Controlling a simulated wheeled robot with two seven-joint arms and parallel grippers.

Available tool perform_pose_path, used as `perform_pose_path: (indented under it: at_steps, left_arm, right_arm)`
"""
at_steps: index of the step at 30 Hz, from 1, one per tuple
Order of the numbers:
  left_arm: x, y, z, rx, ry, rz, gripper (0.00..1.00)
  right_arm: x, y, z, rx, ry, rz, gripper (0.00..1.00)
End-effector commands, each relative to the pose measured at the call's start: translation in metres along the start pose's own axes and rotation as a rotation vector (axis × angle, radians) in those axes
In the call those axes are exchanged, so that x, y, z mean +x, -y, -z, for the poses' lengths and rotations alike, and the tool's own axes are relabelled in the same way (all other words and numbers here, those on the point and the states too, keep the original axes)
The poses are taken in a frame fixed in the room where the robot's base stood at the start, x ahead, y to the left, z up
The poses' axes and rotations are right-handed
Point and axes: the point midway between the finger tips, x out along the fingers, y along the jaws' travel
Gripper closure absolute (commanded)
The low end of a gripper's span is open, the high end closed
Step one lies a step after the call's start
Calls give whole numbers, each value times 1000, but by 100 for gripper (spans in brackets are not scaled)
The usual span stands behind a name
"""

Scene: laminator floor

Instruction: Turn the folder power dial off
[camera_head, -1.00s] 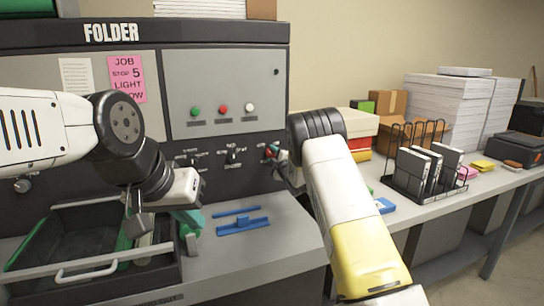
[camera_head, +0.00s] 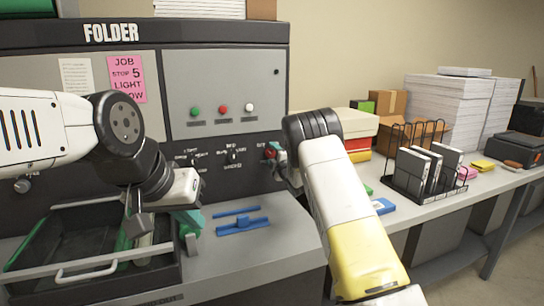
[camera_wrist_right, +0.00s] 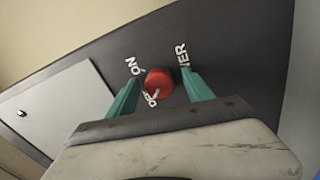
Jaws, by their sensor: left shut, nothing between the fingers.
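The red power dial (camera_wrist_right: 158,82) is on the dark folder panel, with white "ON" and partly hidden "OF" lettering beside it. A white mark shows on its lower side near the "OF" letters. My right gripper (camera_wrist_right: 161,80) has its two teal fingers apart, one on each side of the dial, with a small gap visible at each side. In the head view the dial (camera_head: 270,152) is just left of my right gripper (camera_head: 277,157), partly covered by it. My left gripper (camera_head: 188,228) is shut and empty, beside the black tray's right edge.
The black tray (camera_head: 28,247) stands at the left on the grey ledge. Blue pieces (camera_head: 243,225) lie on the ledge. Green, red and white buttons (camera_head: 223,110) sit above the dials. A black wire rack (camera_head: 395,186) with binders stands on the right table.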

Motion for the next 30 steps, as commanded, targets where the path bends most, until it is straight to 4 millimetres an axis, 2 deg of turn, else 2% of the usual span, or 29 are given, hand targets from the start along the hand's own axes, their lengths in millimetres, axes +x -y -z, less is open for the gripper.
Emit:
perform_pose_path:
  at_steps: [10,22,30]
  left_arm:
    - [0,0,0,0,0,0,100]
    - [0,0,0,0,0,0,100]
    - [0,0,0,0,0,0,100]
  right_arm:
    - [-4,0,0,1,1,0,41]
    - [-64,0,0,1,2,1,41]
    - [-78,0,0,1,0,0,41]
